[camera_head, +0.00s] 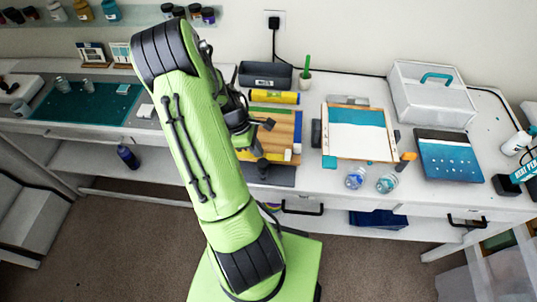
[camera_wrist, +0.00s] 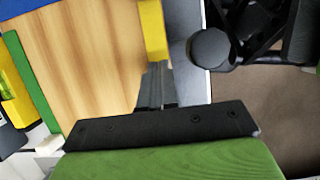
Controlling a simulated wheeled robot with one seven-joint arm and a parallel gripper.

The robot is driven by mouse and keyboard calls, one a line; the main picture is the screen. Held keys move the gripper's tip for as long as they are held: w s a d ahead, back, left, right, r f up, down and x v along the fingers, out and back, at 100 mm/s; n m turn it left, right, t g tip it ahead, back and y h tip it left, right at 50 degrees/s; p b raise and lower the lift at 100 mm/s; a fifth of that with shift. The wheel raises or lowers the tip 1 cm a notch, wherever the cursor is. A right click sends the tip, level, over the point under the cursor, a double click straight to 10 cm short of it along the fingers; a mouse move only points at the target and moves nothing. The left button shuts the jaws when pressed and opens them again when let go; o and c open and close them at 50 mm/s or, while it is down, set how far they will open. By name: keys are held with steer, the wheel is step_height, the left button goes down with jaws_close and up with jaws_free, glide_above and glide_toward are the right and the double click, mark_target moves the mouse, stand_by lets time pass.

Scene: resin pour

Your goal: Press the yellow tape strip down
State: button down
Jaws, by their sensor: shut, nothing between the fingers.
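The yellow tape strip (camera_wrist: 153,30) lies along the front edge of the wooden board (camera_wrist: 85,65) in the wrist view. It also shows in the head view (camera_head: 274,157), partly hidden by my arm. My gripper (camera_wrist: 155,80) is shut and empty. Its fingertips are at the near end of the visible strip, over the board's front edge. I cannot tell whether they touch the tape. The strip's part beneath and behind the fingers is hidden.
A black rounded object (camera_wrist: 210,48) is close to the right of the strip. A yellow item (camera_head: 275,97) lies behind the board. A dark bin (camera_head: 265,75) is at the back.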

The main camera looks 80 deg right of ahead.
mark_target(278, 157)
steer(key=shift+s+d, duration=0.1)
steer(key=shift+s, duration=0.45)
steer(key=shift+s+d+f, duration=0.1)
steer(key=shift+s+d, duration=0.05)
steer(key=shift+s, duration=0.75)
steer(key=shift+s+d, duration=0.15)
steer(key=shift+s, duration=1)
step_height(278, 157, up, 6)
steer(key=p, duration=0.4)
steer(key=shift+w+f, duration=0.1)
steer(key=shift+f, duration=0.2)
